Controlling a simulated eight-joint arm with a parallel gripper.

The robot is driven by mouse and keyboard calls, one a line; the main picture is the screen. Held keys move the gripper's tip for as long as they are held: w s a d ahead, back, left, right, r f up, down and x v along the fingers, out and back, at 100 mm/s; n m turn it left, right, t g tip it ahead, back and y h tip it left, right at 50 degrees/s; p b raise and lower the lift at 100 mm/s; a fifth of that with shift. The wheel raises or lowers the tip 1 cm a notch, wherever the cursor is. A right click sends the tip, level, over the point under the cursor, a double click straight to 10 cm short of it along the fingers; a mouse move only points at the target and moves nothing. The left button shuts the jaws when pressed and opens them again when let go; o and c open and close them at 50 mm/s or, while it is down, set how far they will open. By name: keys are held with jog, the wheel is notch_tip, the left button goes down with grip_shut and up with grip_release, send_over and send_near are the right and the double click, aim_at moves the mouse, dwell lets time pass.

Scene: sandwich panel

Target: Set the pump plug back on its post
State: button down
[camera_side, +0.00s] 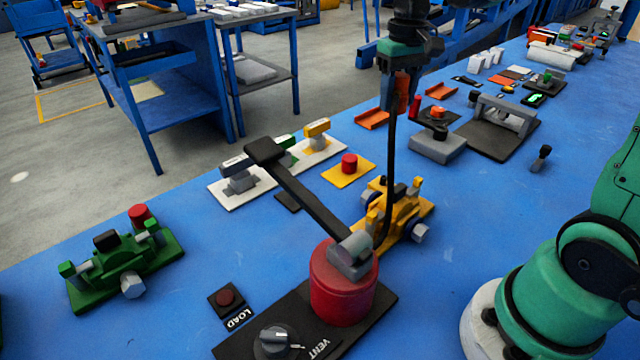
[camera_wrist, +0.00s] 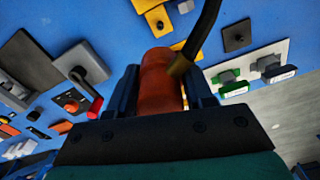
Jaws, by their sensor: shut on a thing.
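My gripper (camera_side: 402,98) is shut on an orange-red plug, held high above the blue table. The plug (camera_wrist: 160,82) shows between the two dark fingers in the wrist view, and as an orange patch (camera_side: 403,92) in the side view. A black cable (camera_side: 390,170) hangs from the gripper down to the yellow pump-like fixture (camera_side: 400,212); its upper end, with a brass-coloured collar, shows beside the plug in the wrist view (camera_wrist: 178,66). No post is clearly identifiable; a small dark upright peg (camera_side: 541,157) stands at the right.
A red cylinder (camera_side: 342,295) with a long black lever stands in front. A white panel (camera_side: 225,197) carries grey, green and yellow connectors. A red button on a yellow plate (camera_side: 348,172) is nearby. A grey bracket (camera_side: 505,112) stands at the back right. Blue table is clear around the peg.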

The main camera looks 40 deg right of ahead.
aim_at(400, 75)
notch_tip(400, 75, up, 4)
jog(key=shift+f, duration=0.2)
jog(key=shift+w+a, duration=0.2)
jog(key=shift+w, duration=0.1)
jog(key=w+a+f+n, duration=0.2)
jog(key=w+a+f, duration=0.1)
jog(key=a+f, duration=0.1)
jog(key=w+a+f+n, duration=0.2)
jog(key=w+a+f, duration=0.1)
jog(key=a, duration=0.2)
jog(key=w+a+f+n, duration=0.2)
jog(key=a+f, duration=0.2)
jog(key=shift+w+a+f, duration=0.25)
jog(key=shift+w+f, duration=0.1)
jog(key=shift+w, duration=0.05)
jog(key=shift+f, duration=2.45)
jog(key=shift+f, duration=0.15)
jog(key=shift+f, duration=0.55)
jog(key=shift+f, duration=0.25)
jog(key=shift+f, duration=0.25)
